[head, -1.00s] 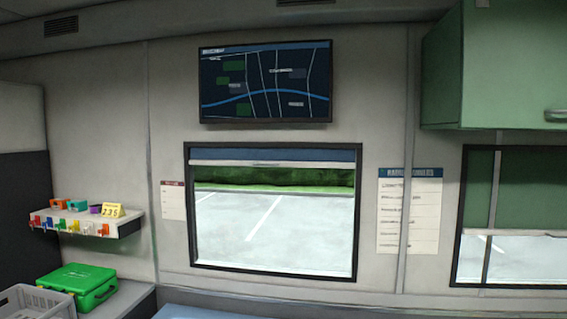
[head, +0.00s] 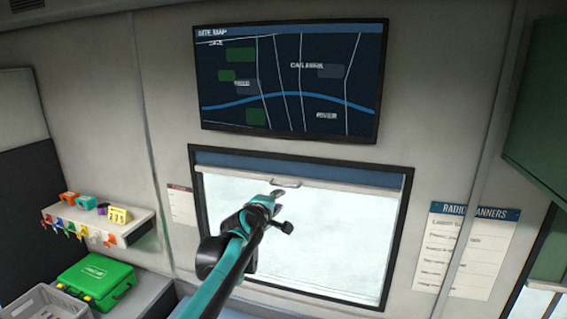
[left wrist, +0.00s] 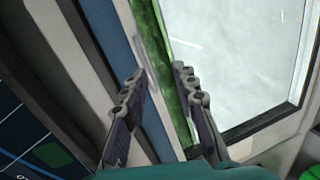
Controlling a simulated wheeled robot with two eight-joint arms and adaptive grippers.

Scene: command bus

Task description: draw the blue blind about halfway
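The blue blind (head: 330,172) is a short strip across the top of the middle window, with a pale bottom bar and a small grey handle (head: 285,183) near its middle. In the left wrist view the blind (left wrist: 118,42) is a slanted blue band beside its pale bar. My left gripper (head: 277,196) is just below the handle in the head view. My right gripper is not in view.
A dark site-map screen (head: 290,85) hangs above the window. A shelf with small coloured items (head: 98,218), a green case (head: 97,280) and a grey crate (head: 45,303) are at the left. A paper list (head: 465,250) and a green cabinet (head: 540,120) are at the right.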

